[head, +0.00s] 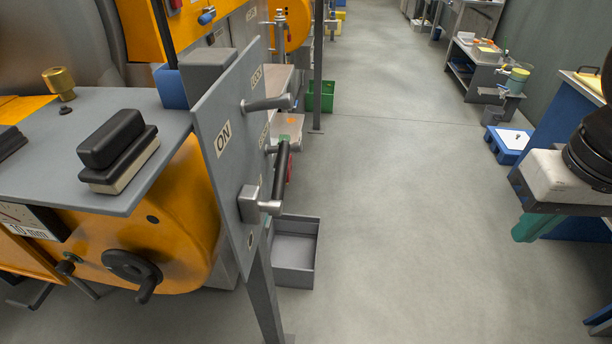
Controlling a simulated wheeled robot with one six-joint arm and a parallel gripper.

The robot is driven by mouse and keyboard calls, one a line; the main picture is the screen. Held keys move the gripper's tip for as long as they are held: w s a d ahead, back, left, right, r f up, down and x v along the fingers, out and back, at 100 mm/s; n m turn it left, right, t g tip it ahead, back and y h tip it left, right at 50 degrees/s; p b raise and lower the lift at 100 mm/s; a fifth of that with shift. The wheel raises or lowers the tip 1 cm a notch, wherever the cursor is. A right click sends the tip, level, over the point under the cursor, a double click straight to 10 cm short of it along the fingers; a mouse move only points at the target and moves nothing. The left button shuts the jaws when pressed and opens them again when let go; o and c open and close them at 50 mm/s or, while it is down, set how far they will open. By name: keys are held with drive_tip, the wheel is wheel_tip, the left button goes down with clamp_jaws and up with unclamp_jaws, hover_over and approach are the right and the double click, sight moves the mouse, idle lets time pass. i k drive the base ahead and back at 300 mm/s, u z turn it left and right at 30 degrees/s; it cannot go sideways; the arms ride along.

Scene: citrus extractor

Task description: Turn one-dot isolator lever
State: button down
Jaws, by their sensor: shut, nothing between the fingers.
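A grey upright panel (215,100) stands at the left centre, seen at a steep angle, with an ON label (223,139). A lever with a black handle (281,178) is on its lower part; the handle stands up from a silver pivot (269,208). A small label (250,240) is below that pivot, but its marking is too small to read. A grey lever (268,103) sticks out to the right higher up, and a further one (272,149) is partly behind the black handle. My gripper (534,226) is at the right edge, shut and empty, well apart from the levers.
An orange machine (180,220) with a black handwheel (132,270) and a grey top (50,120) fills the left. A grey bin (295,255) is on the floor behind the panel. A blue bench (555,110) stands at the right. The middle floor is clear.

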sight(275, 205)
drive_tip(key=k, duration=1.2)
drive_tip(key=z, duration=0.65)
drive_tip(key=i, duration=1.1)
drive_tip(key=u, duration=0.7)
